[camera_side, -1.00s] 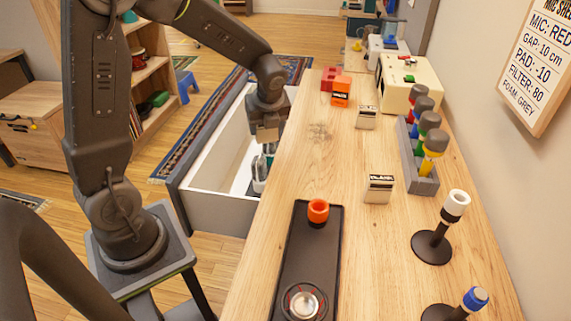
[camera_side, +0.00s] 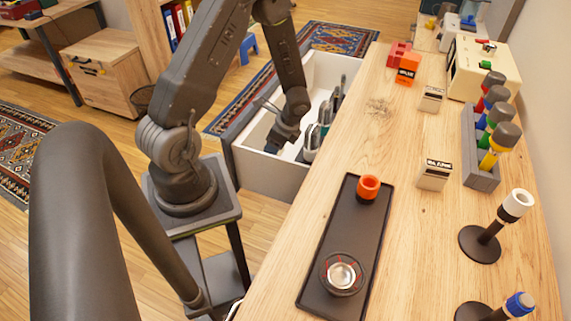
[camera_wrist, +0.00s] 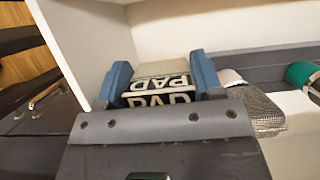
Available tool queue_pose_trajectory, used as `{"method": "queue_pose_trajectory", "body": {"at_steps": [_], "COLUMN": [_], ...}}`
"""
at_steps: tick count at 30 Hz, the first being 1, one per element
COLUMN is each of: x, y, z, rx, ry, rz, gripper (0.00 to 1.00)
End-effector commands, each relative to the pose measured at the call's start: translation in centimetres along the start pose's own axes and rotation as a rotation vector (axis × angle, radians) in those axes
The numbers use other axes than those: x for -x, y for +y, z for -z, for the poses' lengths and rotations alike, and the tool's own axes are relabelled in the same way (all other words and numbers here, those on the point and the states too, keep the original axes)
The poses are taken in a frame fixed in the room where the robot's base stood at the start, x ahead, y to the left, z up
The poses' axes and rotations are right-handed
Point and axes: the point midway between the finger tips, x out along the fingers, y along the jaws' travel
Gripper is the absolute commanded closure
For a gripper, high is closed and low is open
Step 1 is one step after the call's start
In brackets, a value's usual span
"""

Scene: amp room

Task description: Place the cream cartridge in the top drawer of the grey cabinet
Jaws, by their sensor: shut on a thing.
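My gripper (camera_side: 281,138) is low inside the open white-lined drawer (camera_side: 310,70), near its near wall. In the wrist view its blue fingers (camera_wrist: 160,63) are shut on a cream cartridge (camera_wrist: 158,69) with dark PAD lettering. A white drawer wall lies just beyond and to the left of the cartridge. Whether the cartridge touches the drawer floor cannot be told. The side view does not show the cartridge clearly.
On the wooden bench are two small cream blocks (camera_side: 434,176), an orange block (camera_side: 407,70), a black tray (camera_side: 325,255) and a rack of microphones (camera_side: 483,165).

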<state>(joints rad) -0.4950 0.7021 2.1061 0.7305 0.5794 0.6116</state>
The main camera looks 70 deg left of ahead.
Motion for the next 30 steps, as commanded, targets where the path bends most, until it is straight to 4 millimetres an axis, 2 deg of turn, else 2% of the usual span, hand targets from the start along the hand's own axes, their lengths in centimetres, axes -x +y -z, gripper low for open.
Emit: {"method": "queue_pose_trajectory", "body": {"at_steps": [3, 9, 14, 22, 30], "x": [-2.8, -6.0, -7.0, -10.1, -10.4], "y": [0.1, 0.0, 0.0, 0.0, -0.1], "z": [1.2, 2.5, 2.9, 4.2, 4.4], "rx": [-0.004, -0.004, -0.003, -0.003, -0.002], "ry": [-0.001, 0.0, 0.0, 0.001, 0.001], "rz": [-0.005, 0.0, 0.001, 0.0, 0.002], "gripper": [0.64, 0.64, 0.64, 0.64, 0.64]}}
